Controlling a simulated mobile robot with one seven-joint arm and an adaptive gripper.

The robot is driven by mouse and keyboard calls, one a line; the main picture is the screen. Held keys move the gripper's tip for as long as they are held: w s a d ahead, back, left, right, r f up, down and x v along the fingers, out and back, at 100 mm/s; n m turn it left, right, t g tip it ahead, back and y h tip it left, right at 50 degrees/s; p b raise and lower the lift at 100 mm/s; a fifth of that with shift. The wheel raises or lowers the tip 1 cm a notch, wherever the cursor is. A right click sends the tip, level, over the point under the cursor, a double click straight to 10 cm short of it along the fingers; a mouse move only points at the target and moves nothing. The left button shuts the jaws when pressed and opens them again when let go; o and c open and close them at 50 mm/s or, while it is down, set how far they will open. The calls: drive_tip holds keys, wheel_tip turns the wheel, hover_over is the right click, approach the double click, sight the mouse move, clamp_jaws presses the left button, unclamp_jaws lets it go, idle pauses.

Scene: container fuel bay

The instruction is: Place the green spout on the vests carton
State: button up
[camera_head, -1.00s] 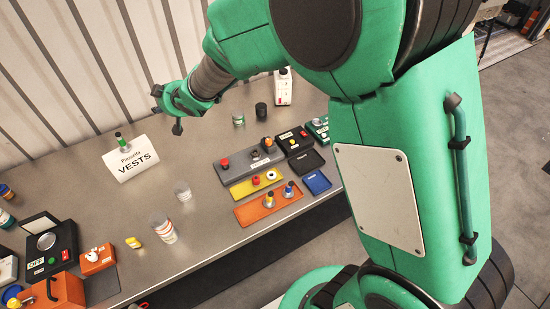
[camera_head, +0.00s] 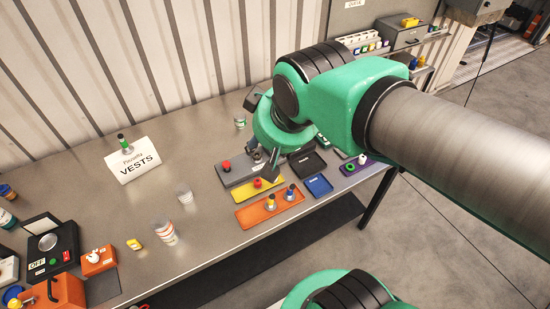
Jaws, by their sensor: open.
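The vests carton (camera_head: 135,163) is a white, slanted box marked VESTS on the left part of the steel bench. A small green-topped piece with a dark and metallic lower part, which looks like the green spout (camera_head: 122,140), stands upright at the carton's upper left edge. I cannot tell whether it rests on the carton or just behind it. My gripper (camera_head: 258,140) is open over the grey button panel, well to the right of the carton. I see nothing between its dark fingers, though the arm hides part of this area.
A yellow tray (camera_head: 239,192), an orange tray (camera_head: 252,213) with yellow and blue spouts, and a blue tray (camera_head: 319,185) lie below my gripper. A striped cup (camera_head: 164,234) and a clear cup (camera_head: 184,195) stand at mid-bench. The corrugated wall (camera_head: 100,70) is behind.

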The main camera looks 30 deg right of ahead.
drive_tip(key=shift+g, duration=0.4)
drive_tip(key=s, duration=0.3)
drive_tip(key=s+f, duration=0.1)
drive_tip(key=s, duration=0.1)
drive_tip(key=shift+s+a, duration=0.25)
wheel_tip(320, 180, down, 6)
drive_tip(key=b, duration=0.6)
drive_tip(key=shift+f, duration=0.2)
